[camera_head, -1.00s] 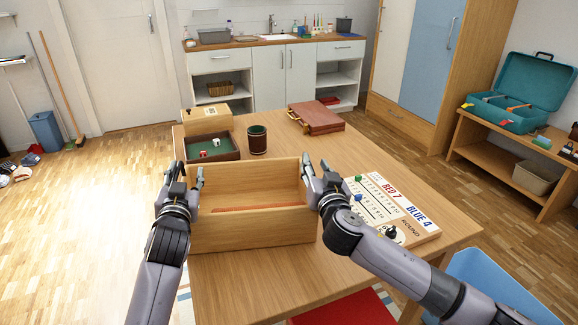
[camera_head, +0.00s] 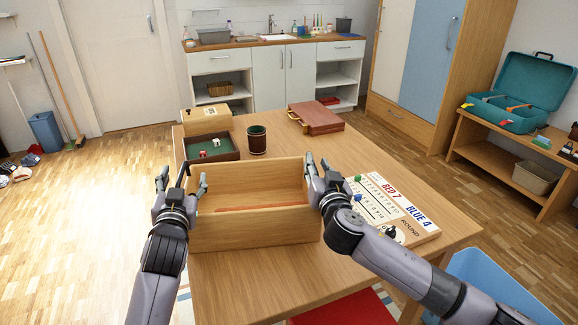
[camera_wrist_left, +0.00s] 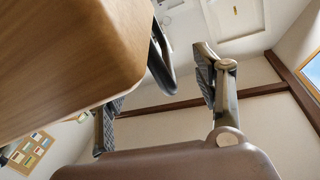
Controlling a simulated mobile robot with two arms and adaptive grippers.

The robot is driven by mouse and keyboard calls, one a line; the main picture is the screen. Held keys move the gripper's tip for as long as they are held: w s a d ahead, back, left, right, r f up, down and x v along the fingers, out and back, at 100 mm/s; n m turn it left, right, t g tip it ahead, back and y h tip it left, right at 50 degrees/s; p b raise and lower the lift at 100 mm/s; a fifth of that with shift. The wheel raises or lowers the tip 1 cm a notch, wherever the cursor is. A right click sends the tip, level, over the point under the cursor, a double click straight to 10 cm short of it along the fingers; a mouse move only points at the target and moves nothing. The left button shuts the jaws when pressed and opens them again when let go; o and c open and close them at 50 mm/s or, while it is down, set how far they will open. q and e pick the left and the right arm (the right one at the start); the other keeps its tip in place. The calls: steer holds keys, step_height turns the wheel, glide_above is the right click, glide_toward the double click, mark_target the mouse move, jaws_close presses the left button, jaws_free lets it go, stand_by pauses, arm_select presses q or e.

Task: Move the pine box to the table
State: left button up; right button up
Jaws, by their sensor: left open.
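The pine box (camera_head: 255,229) is a long open-topped wooden box. It appears to rest level on the near part of the table (camera_head: 395,172). My left gripper (camera_head: 183,178) is open at the box's left end, one finger outside it and the other over the inner side. In the left wrist view its fingers (camera_wrist_left: 155,100) are wide apart, with a rounded wooden corner of the box (camera_wrist_left: 65,60) at upper left. My right gripper (camera_head: 318,162) is at the box's right end wall, close against it. Whether its fingers pinch the wall is unclear.
Behind the box are a dice tray (camera_head: 212,147), a dark cup (camera_head: 257,139), a small wooden box (camera_head: 205,121) and a reddish-brown case (camera_head: 316,118). A score board (camera_head: 395,212) lies at right, partly behind my right arm. A red seat (camera_head: 345,308) and blue bin (camera_head: 500,285) are near the front edge.

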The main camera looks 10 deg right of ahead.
arm_select(q)
steer(key=s, duration=1)
steer(key=shift+d, duration=0.15)
arm_select(e)
steer(key=shift+a+r, duration=0.1)
steer(key=shift+a, duration=0.05)
arm_select(q)
steer(key=shift+f, duration=0.1)
arm_select(e)
steer(key=o, duration=0.7)
steer(key=shift+o, duration=0.2)
step_height(320, 180, up, 10)
steer(key=shift+f, duration=0.2)
